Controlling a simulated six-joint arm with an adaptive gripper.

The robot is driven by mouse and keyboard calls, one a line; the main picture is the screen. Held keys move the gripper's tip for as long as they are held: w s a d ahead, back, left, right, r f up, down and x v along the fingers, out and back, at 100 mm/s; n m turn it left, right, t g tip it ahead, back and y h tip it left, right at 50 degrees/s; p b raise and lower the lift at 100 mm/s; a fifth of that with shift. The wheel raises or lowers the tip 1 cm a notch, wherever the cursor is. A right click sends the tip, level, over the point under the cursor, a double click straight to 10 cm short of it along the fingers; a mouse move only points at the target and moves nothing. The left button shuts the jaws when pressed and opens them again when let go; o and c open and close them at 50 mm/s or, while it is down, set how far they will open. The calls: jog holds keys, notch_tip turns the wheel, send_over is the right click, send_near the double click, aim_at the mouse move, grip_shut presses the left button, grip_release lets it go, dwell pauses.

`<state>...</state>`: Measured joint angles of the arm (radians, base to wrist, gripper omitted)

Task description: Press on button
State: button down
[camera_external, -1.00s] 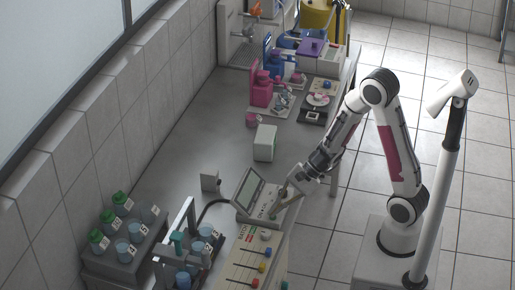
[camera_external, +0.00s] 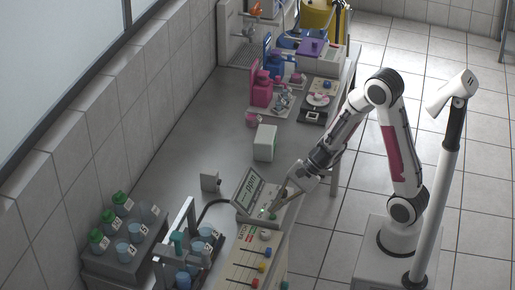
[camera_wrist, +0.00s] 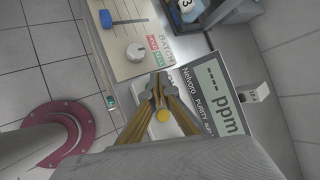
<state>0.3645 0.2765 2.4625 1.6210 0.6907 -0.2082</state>
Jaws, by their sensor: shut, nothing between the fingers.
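The purity meter (camera_external: 261,208) sits at the front edge of the bench, with its tilted screen (camera_external: 249,187) raised at the back. In the wrist view the lit screen (camera_wrist: 218,97) reads "---- ppm", beside a "Nelvoro PURITY" label (camera_wrist: 197,97). My gripper (camera_external: 268,212) is shut and empty, pointing down over the meter's front panel. In the wrist view its fingertips (camera_wrist: 158,78) meet over the panel's edge. They hide part of the panel, and I cannot make out the button or whether the fingertips touch it.
The slider panel with a white knob (camera_wrist: 135,52) and blue slider (camera_wrist: 106,19) adjoins the meter. A rack of green-capped bottles (camera_external: 100,262) stands front left. A white box (camera_external: 265,142) stands behind the meter.

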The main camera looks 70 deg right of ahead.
aim_at(275, 215)
jog(key=shift+r, duration=0.1)
jog(key=shift+r, duration=2.95)
jog(key=s+a+n+g+h, duration=0.15)
jog(key=s+n+g, duration=0.25)
jog(key=s+n, duration=0.7)
jog(key=s+d+r+n+t+h, duration=0.2)
jog(key=s+d+r+n+h, duration=0.1)
jog(key=s+r+n, duration=0.4)
jog(key=shift+s+r+n+t+h, duration=0.35)
jog(key=shift+s+r+h, duration=0.5)
jog(key=shift+s+r, duration=0.9)
jog(key=shift+w+r, duration=0.15)
jog(key=shift+w, duration=0.05)
dwell(1.0)
